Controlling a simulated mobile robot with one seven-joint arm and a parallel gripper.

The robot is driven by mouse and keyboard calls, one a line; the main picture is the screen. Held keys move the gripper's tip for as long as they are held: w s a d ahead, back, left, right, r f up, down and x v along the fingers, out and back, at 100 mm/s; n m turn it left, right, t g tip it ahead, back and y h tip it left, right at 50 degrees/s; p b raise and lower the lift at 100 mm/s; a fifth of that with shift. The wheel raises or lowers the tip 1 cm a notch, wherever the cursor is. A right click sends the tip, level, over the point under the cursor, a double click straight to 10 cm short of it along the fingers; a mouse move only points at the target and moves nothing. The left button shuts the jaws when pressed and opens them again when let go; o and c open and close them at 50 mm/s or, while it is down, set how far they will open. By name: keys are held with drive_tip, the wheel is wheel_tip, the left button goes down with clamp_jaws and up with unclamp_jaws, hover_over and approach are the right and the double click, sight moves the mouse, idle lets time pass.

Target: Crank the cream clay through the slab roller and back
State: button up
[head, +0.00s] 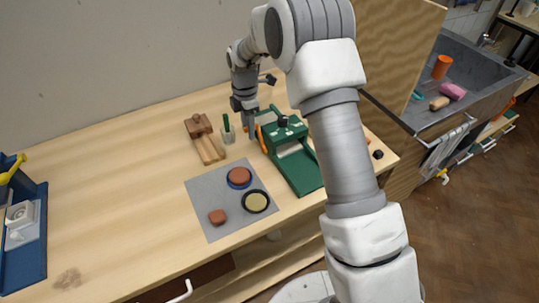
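The green slab roller (305,177) stands on the wooden table at centre right, with a dark knob on top. A pale patch shows on its bed; I cannot tell whether it is clay. An orange bar, perhaps the crank handle (262,140), shows at its left side. A cream round (256,202), possibly the cream clay, lies in a dark-rimmed dish on a grey mat. My gripper (250,133) points down at the roller's far left side, close to the orange part. Its fingers are too small to read, and my arm hides the roller's right side.
The grey mat (211,192) also holds a reddish round in a blue dish (239,178) and a reddish-brown lump (217,217). A wooden tool (207,145) and a cup (227,135) stand left of the roller.

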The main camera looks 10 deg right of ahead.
drive_tip(key=shift+w+a+f+b, duration=0.15)
drive_tip(key=shift+w+a+f, duration=0.05)
drive_tip(key=shift+w+f, duration=0.25)
drive_tip(key=shift+w+a+f+b, duration=0.15)
drive_tip(key=shift+w+f, duration=0.3)
drive_tip(key=shift+s+d+r, duration=0.25)
drive_tip(key=shift+s+r, duration=0.05)
drive_tip(key=shift+s, duration=0.3)
drive_tip(key=shift+s+d+r, duration=0.25)
drive_tip(key=shift+s+r, duration=0.1)
drive_tip(key=shift+s, duration=0.25)
drive_tip(key=shift+s+d+r, duration=0.25)
drive_tip(key=shift+s+r, duration=0.05)
drive_tip(key=shift+s, duration=0.3)
drive_tip(key=shift+s+d+r, duration=0.25)
drive_tip(key=shift+s, duration=0.3)
drive_tip(key=shift+s+d+r, duration=0.2)
drive_tip(key=shift+s+r, duration=0.05)
drive_tip(key=shift+s, duration=0.3)
drive_tip(key=shift+s+d, duration=0.3)
drive_tip(key=shift+s, duration=0.4)
drive_tip(key=shift+s+d, duration=0.25)
drive_tip(key=shift+s, duration=0.4)
